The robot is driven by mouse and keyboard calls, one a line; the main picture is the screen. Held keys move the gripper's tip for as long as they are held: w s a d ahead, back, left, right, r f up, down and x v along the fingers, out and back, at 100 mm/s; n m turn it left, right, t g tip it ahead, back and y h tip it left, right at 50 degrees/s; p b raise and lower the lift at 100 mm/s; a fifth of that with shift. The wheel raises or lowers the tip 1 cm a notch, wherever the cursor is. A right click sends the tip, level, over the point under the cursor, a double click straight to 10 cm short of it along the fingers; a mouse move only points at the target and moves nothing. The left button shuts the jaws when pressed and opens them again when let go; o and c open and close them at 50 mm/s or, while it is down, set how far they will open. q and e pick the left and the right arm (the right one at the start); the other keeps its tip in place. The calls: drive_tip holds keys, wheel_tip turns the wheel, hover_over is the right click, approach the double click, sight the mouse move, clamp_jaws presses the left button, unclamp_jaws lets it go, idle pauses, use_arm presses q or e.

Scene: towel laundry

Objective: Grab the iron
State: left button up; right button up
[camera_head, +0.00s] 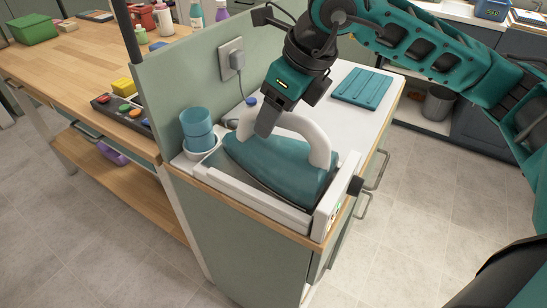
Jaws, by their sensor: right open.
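The iron (270,163) has a teal body and a white arched handle (319,148). It rests in a white and grey holder (262,203) at the near corner of the counter. My right gripper (266,122) is open and points down at the left part of the handle. A dark finger shows in front of the handle; the other finger is hidden, so I cannot tell whether the jaws straddle the handle or touch it. My left gripper is out of view.
A teal cup (196,128) stands left of the iron, beside a low green partition (160,85). A wall socket with a plugged cord (232,58) is behind. A folded teal cloth or board (362,88) lies on the white counter (352,125), which is otherwise mostly clear.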

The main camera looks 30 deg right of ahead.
drive_tip(key=x, duration=0.3)
drive_tip(key=shift+w, duration=0.15)
drive_tip(key=shift+c, duration=0.2)
clamp_jaws()
idle(1.0)
drive_tip(key=shift+w+r, duration=0.1)
drive_tip(key=shift+r, duration=0.1)
